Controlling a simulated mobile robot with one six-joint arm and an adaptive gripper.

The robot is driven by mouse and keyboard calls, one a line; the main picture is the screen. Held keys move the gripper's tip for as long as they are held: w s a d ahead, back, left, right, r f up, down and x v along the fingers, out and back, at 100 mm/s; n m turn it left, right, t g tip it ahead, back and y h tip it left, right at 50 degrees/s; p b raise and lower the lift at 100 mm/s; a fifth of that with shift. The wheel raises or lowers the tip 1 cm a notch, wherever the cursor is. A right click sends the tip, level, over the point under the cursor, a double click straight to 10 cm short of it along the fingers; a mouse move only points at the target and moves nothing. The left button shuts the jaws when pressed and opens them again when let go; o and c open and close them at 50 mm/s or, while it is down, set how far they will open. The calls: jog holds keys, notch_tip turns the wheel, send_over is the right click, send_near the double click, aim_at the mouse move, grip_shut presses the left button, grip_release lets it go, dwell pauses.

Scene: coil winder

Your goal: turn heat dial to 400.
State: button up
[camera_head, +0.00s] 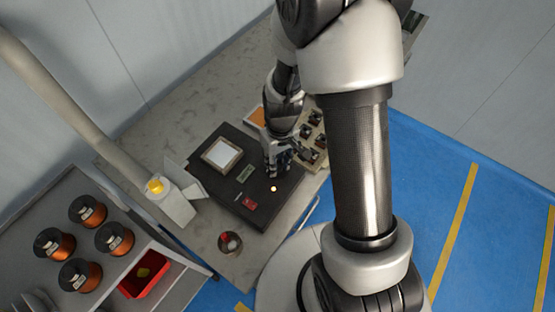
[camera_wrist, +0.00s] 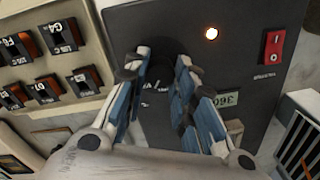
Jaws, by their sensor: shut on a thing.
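The heat dial (camera_wrist: 158,84) is a dark knob on the black control box (camera_wrist: 244,15), seen between my fingers in the wrist view. My gripper (camera_wrist: 163,70) is shut on it, one blue-padded finger on each side. The dial's markings are mostly hidden. A small greenish display (camera_wrist: 228,99) beside the right finger seems to read 360. In the head view my gripper (camera_head: 279,172) is at the right part of the black box (camera_head: 225,190), and the dial is hidden there. The display (camera_head: 245,173) shows left of it.
A lit lamp (camera_wrist: 211,33) and a red switch (camera_wrist: 272,48) are on the same box. A beige panel of several switches (camera_wrist: 48,60) stands close beside the gripper.

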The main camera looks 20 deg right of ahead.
aim_at(279, 164)
jog(key=shift+m, duration=0.9)
jog(key=o, duration=1.1)
jog(key=r, duration=1.2)
jog(key=shift+d, duration=0.3)
